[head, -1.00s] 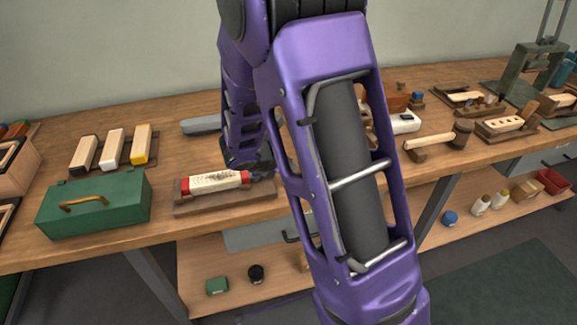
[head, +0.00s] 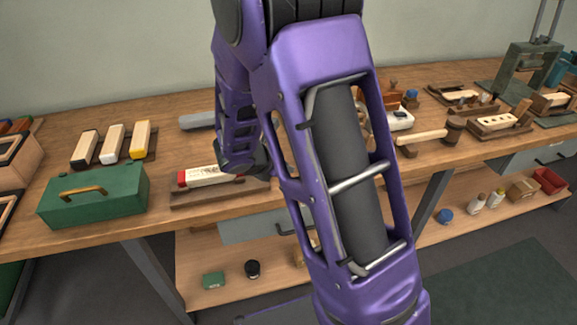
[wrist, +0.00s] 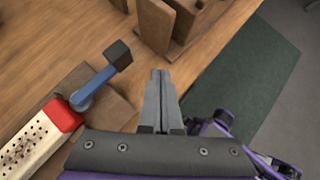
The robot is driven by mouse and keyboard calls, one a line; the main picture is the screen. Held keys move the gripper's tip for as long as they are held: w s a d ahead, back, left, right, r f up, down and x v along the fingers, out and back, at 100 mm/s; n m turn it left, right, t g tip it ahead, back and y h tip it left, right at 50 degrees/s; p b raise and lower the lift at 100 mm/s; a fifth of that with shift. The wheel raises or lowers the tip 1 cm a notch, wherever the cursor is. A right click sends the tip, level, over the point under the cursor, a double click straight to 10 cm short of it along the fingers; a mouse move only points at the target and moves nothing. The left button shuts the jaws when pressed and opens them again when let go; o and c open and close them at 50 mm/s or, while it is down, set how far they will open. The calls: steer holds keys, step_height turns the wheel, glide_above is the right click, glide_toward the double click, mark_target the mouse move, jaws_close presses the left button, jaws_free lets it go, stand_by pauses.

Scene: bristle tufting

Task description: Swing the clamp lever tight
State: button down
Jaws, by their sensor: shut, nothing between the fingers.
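The clamp lever (wrist: 95,88) is a blue arm with a black square knob (wrist: 118,55) in the wrist view. Its pivot end sits beside the red end (wrist: 62,115) of a white block (wrist: 32,143) with rows of small holes, and the knob end points away from the block. My gripper (wrist: 160,75) is shut and empty, to the right of the lever and apart from it in the picture. In the head view the block (head: 208,175) lies on a brown base (head: 205,194), and my wrist hides its right end and the lever.
A wooden upright (wrist: 155,22) stands just beyond my fingertips in the wrist view. In the head view a green toolbox (head: 92,196) is left of the base and a mallet (head: 425,136) lies to the right. The bench front edge is close to the base.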

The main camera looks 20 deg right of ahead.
steer(key=s+r+p, duration=0.2)
steer(key=s+r, duration=0.5)
steer(key=shift+s+a, duration=0.15)
steer(key=shift+a, duration=0.25)
